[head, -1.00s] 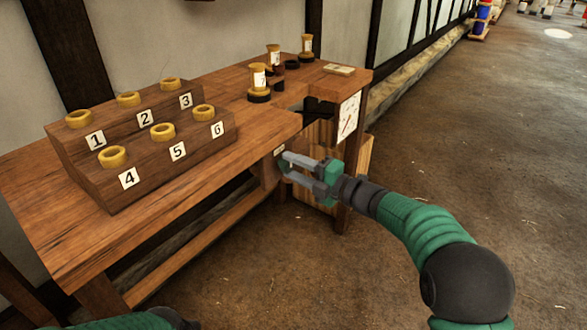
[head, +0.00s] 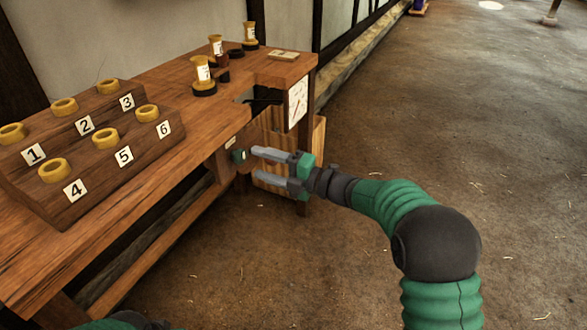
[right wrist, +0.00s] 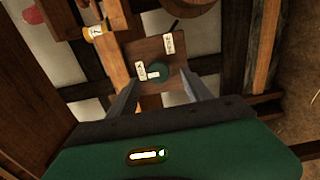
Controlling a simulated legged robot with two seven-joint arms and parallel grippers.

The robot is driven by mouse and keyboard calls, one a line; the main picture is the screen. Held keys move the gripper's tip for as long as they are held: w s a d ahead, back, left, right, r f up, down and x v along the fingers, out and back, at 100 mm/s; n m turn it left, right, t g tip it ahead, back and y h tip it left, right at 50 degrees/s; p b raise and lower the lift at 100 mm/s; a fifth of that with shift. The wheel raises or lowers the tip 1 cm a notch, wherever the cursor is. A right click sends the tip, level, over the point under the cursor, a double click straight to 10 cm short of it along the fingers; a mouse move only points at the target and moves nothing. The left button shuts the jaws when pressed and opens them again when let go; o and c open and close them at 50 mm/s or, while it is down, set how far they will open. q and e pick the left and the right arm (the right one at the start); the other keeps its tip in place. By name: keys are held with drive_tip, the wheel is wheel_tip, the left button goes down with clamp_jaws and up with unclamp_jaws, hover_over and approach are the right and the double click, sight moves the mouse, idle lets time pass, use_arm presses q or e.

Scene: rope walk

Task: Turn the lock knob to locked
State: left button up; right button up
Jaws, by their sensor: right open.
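The lock knob (head: 239,156) is a small dark green knob on the bench's front side, under the table top. In the right wrist view the knob (right wrist: 158,72) is round and green, with a pale mark, on a brown wooden plate (right wrist: 146,50) with two white labels. The label writing is too small to read surely. My right gripper (head: 255,163) is open and empty, its fingers pointing at the knob from the right. In the right wrist view the knob shows between and beyond the fingertips (right wrist: 161,86). No grip on it is seen. My left gripper is out of view.
The wooden bench (head: 190,118) carries a stepped rack (head: 98,155) with yellow rings numbered 1 to 6. Several spools (head: 203,76) stand farther back. A white dial (head: 298,101) hangs at the bench's right end, above a wooden crate (head: 318,140).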

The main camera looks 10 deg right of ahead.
drive_tip(key=p+v, duration=0.3)
drive_tip(key=v, duration=0.9)
drive_tip(key=shift+w, duration=0.1)
